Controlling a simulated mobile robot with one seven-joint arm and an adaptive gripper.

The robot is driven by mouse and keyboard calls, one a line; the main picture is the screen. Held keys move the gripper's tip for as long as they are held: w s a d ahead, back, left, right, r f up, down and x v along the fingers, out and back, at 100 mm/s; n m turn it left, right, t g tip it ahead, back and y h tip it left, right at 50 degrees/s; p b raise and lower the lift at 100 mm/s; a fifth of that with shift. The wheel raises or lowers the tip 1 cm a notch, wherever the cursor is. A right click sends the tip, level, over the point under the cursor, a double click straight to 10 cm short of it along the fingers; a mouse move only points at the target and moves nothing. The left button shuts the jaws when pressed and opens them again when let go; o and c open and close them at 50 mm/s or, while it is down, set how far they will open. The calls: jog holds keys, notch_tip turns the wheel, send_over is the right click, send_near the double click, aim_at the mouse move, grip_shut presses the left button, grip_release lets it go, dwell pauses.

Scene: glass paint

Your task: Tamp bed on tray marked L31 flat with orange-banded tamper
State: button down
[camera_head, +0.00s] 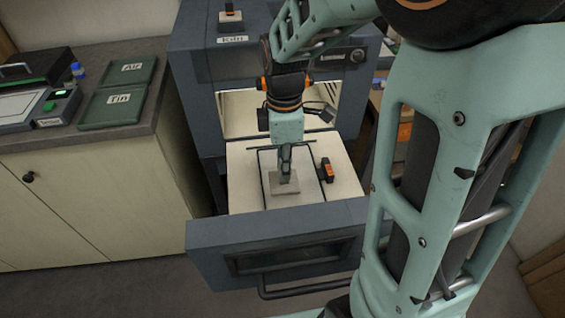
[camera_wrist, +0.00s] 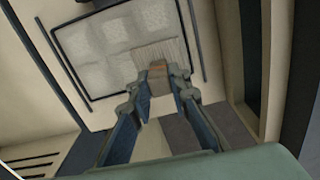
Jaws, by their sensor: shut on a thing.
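A tray with a thin dark rim (camera_head: 262,178) lies in the pulled-out kiln drawer; no L31 mark is readable. Its rim (camera_wrist: 70,70) also shows in the wrist view, around a pale bed (camera_wrist: 97,50) with a patchy, dimpled surface. My gripper (camera_head: 285,172) points down over the tray and is shut on the handle of a tamper. The tamper's flat grey plate (camera_head: 284,187) is over the bed's near part; contact cannot be told. In the wrist view the plate (camera_wrist: 160,50) looks ribbed beyond my fingertips (camera_wrist: 158,78). No orange band is clear on it.
A dark block with an orange part (camera_head: 327,170) stands at the tray's right. The kiln body (camera_head: 200,100) rises behind and the drawer front (camera_head: 275,235) stands in front.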

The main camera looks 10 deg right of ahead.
jog(key=shift+s+f+b, duration=0.1)
jog(key=shift+f+b, duration=0.35)
jog(key=shift+f, duration=0.15)
notch_tip(320, 180, down, 4)
jog(key=b, duration=0.3)
jog(key=shift+f, duration=0.15)
jog(key=d, duration=0.5)
jog(key=shift+d+r, duration=0.35)
jog(key=w+p, duration=0.2)
jog(key=w, duration=1)
jog(key=shift+w+a, duration=0.1)
jog(key=shift+a, duration=0.05)
jog(key=shift+w, duration=0.2)
jog(key=shift+s+f, duration=0.1)
jog(key=shift+f, duration=0.05)
jog(key=shift+f, duration=0.25)
jog(key=shift+f, duration=0.25)
